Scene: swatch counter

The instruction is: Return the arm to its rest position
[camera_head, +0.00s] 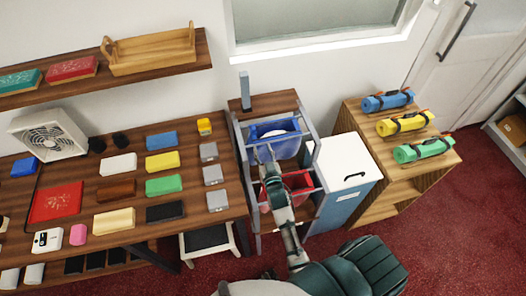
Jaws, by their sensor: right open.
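My right arm reaches up from the bottom of the head view, its dark teal links nearest the camera. Its right gripper (265,150) is small in the picture, at the front edge of a blue bin (287,147) in a grey-framed rack. The gripper is open, and I see nothing held in it. I cannot tell whether it touches the bin. The forearm passes in front of a red bin (299,181) lower in the rack and hides part of it. My left gripper is not in view.
On the left, a wooden counter (100,190) carries several coloured blocks and a fan (48,135). A white-topped cabinet (344,158) stands right of the rack. Further right, a wooden shelf unit (440,170) bears blue, yellow and green rolls. Red carpet (430,225) is clear at lower right.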

